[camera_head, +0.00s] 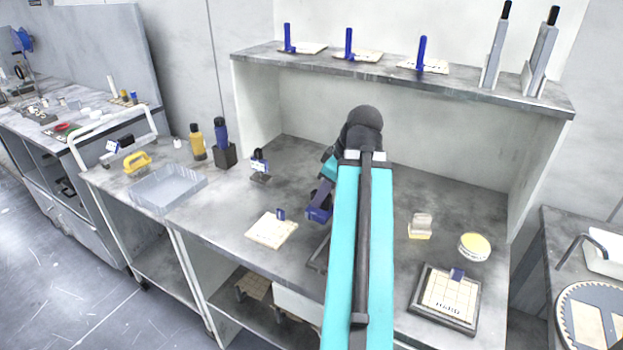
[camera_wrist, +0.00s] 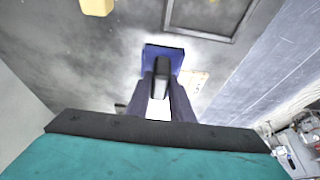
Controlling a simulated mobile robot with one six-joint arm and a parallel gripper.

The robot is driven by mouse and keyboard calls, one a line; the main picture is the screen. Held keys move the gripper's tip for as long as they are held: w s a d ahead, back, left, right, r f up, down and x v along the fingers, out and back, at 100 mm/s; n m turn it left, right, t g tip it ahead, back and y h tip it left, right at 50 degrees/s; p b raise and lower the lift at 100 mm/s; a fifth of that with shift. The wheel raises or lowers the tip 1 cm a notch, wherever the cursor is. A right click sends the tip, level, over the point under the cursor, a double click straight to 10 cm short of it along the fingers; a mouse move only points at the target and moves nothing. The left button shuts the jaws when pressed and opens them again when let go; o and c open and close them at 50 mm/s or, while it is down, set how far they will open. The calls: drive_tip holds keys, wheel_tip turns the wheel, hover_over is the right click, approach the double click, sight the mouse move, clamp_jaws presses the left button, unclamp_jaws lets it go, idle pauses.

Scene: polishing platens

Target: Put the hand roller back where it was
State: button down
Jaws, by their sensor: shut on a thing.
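My gripper (camera_head: 322,196) is shut on a dark grey handle with a wide blue end, which I take to be the hand roller (camera_wrist: 163,52). Both purple-grey fingers (camera_wrist: 162,92) flank the handle in the wrist view. In the head view the blue end (camera_head: 318,214) shows above the middle of the bench, left of my teal arm. I cannot tell its exact height, but it looks clear of the surface. My arm hides part of the bench behind and below it.
A cream pad with a blue tab (camera_head: 270,230) lies left of my gripper. A dark flat frame (camera_head: 317,258) lies beside my arm, partly hidden. A small black-topped stand (camera_head: 260,166) and clear tray (camera_head: 167,190) are further left. A cream block (camera_head: 420,226), yellow tin (camera_head: 474,247) and framed pad (camera_head: 446,296) are right.

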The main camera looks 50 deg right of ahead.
drive_tip(key=shift+w+d+r+p, duration=0.2)
drive_tip(key=shift+w+d+p, duration=0.4)
drive_tip(key=shift+p, duration=0.45)
drive_tip(key=w+d+f+p, duration=0.1)
drive_tip(key=w+d+p, duration=0.1)
drive_tip(key=w+d, duration=0.5)
drive_tip(key=w, duration=0.2)
drive_tip(key=shift+w+f, duration=0.3)
drive_tip(key=shift+w, duration=0.1)
drive_tip(key=shift+w+d+f+p, duration=0.35)
drive_tip(key=shift+w+f+p, duration=0.2)
drive_tip(key=shift+f, duration=0.25)
drive_tip(key=shift+f+p, duration=0.3)
drive_tip(key=shift+f, duration=0.75)
drive_tip(key=shift+s+f+b, duration=0.2)
drive_tip(key=shift+f+b, duration=0.15)
drive_tip(key=shift+f, duration=0.35)
drive_tip(key=c, duration=1.6)
unclamp_jaws()
drive_tip(key=shift+f, duration=0.1)
drive_tip(key=shift+o, duration=0.2)
drive_tip(key=shift+a, duration=0.1)
